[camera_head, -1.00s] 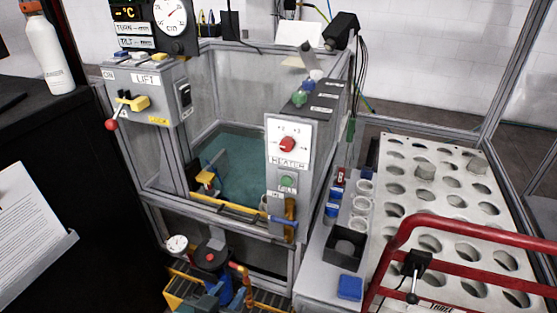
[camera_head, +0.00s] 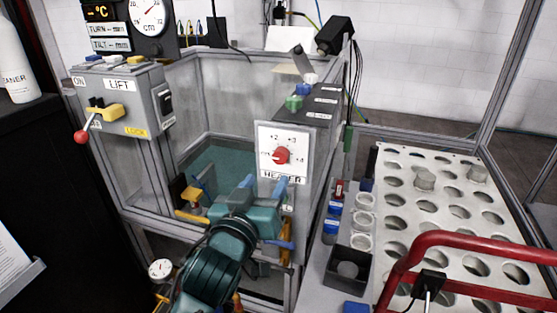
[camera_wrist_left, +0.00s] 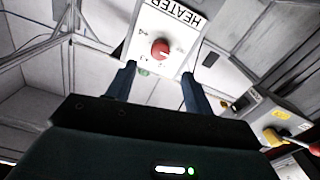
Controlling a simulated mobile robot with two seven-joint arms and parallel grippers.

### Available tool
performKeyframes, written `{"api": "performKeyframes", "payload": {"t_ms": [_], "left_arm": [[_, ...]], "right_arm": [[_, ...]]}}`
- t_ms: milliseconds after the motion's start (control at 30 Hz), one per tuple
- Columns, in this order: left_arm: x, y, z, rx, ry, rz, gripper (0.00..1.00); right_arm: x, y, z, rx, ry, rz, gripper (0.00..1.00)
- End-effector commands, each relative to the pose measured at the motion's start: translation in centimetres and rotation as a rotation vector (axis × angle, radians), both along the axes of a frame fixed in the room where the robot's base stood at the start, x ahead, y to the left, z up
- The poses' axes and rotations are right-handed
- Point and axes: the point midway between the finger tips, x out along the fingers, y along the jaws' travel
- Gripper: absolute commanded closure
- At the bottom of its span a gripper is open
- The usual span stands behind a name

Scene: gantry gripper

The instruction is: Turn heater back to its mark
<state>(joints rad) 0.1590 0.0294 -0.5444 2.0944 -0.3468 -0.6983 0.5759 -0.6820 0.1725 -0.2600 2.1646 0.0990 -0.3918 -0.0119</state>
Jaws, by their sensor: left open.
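The heater panel (camera_head: 283,140) is a white plate with a dial scale, a round red knob (camera_head: 282,156) and the word HEATER beneath. The knob also shows in the left wrist view (camera_wrist_left: 160,48), where the panel appears upside down. My left gripper (camera_head: 265,183) is just below the panel, its fingers pointing up toward it. In the left wrist view my two blue fingers (camera_wrist_left: 158,82) are spread apart with nothing between them, short of the knob. The knob's pointer setting is too small to read surely. My arm hides parts of the column below the panel.
A grey LIFT box (camera_head: 118,98) with a yellow lever and red ball stands at left. A teal-floored tank lies behind my arm. A perforated white rack (camera_head: 452,205) and red rail (camera_head: 470,238) are at right. A black open box (camera_head: 347,270) stands near the column.

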Motion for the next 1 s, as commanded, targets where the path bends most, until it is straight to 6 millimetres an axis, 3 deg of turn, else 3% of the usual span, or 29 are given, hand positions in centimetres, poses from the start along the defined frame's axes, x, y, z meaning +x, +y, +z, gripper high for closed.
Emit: {"api": "performKeyframes", "payload": {"t_ms": [200,400,867,1000], "left_arm": [[4.6,-1.5,0.1,0.002,0.000,0.001,0.48],[7.2,-2.4,0.0,0.001,0.000,0.000,0.48],[8.3,-2.7,0.0,0.000,0.001,0.000,0.48],[8.3,-2.7,0.0,0.000,0.001,0.000,0.59]], "right_arm": [[-0.1,0.0,0.0,-0.007,0.005,0.002,0.64],[-0.1,0.0,-0.1,-0.009,0.005,0.003,0.64],[0.0,-0.1,-0.1,-0.011,0.004,0.002,0.64],[0.0,-0.1,-0.1,-0.012,0.003,0.003,0.64]]}}
